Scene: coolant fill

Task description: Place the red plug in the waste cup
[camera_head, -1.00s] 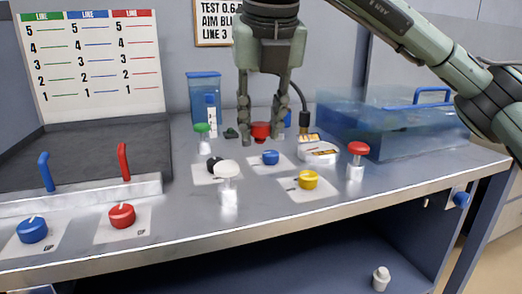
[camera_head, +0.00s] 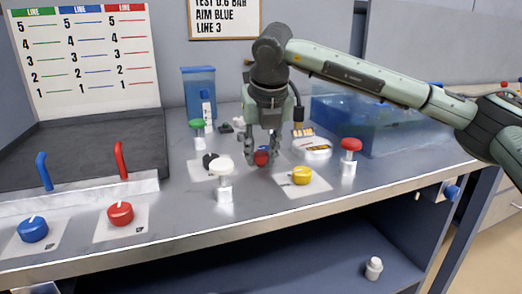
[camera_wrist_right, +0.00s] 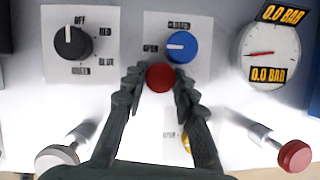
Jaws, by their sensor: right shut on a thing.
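My right gripper (camera_head: 262,155) is shut on the red plug (camera_head: 261,158) above the middle of the bench. In the right wrist view, the round red top of the plug (camera_wrist_right: 160,77) sits between the two dark fingertips (camera_wrist_right: 158,84). It appears just in front of the blue knob (camera_wrist_right: 182,46), which the gripper mostly hides in the head view. How high the plug is above the bench is hard to tell. I cannot make out a waste cup for certain in either view. My left gripper is not in view.
Close by stand a white-topped post (camera_head: 223,182), a red-topped post (camera_head: 350,155), a green-topped post (camera_head: 197,132) and a yellow knob (camera_head: 302,175). A clear blue tank (camera_head: 375,125) stands right; a blue container (camera_head: 199,92) stands behind. A small white object (camera_head: 374,268) sits below.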

